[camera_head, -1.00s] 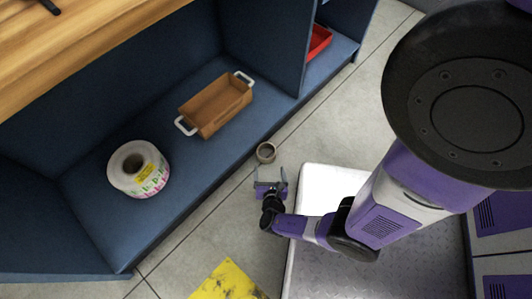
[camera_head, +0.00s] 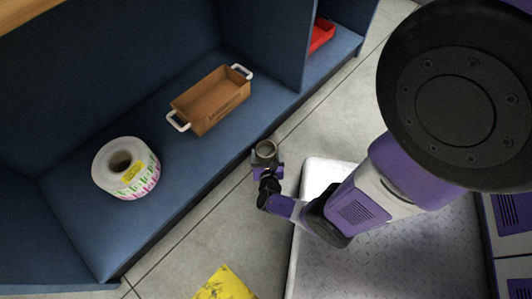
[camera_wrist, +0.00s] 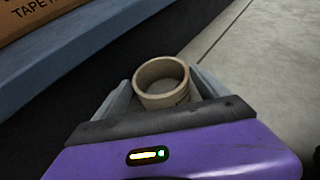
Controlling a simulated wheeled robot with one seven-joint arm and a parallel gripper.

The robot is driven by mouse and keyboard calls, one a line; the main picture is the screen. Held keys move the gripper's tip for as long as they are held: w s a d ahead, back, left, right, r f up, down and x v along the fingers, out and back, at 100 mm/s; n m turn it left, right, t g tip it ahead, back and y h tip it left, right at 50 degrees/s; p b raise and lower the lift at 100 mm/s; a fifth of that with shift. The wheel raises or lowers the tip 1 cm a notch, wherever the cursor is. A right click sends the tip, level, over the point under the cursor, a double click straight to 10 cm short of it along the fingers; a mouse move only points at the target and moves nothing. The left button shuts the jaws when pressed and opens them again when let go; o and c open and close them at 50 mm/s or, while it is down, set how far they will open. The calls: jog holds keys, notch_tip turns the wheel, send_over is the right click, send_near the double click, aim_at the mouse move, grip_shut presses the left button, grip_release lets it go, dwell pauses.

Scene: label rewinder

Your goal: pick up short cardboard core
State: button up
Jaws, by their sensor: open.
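The short cardboard core (camera_head: 265,150) is a small tan ring standing upright on the grey floor, just in front of the blue shelf. My gripper (camera_head: 265,158) is open and low over the floor, with its fingers at the core. In the wrist view the core (camera_wrist: 162,82) stands between the two grey fingers of my gripper (camera_wrist: 163,92). Its open top faces up and its lower front is partly hidden by the gripper body. I cannot tell whether a finger touches it.
The blue shelf (camera_head: 160,215) runs close beside the core. On it stand a brown box with white handles (camera_head: 212,104) and a label roll (camera_head: 127,168). A red tray (camera_head: 322,35) lies farther back. A yellow floor marking (camera_head: 224,285) is at the bottom.

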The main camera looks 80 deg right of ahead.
jog(key=shift+d+f, duration=0.1)
jog(key=shift+d, duration=0.1)
jog(key=c, duration=1.1)
jog(key=shift+c, duration=0.2)
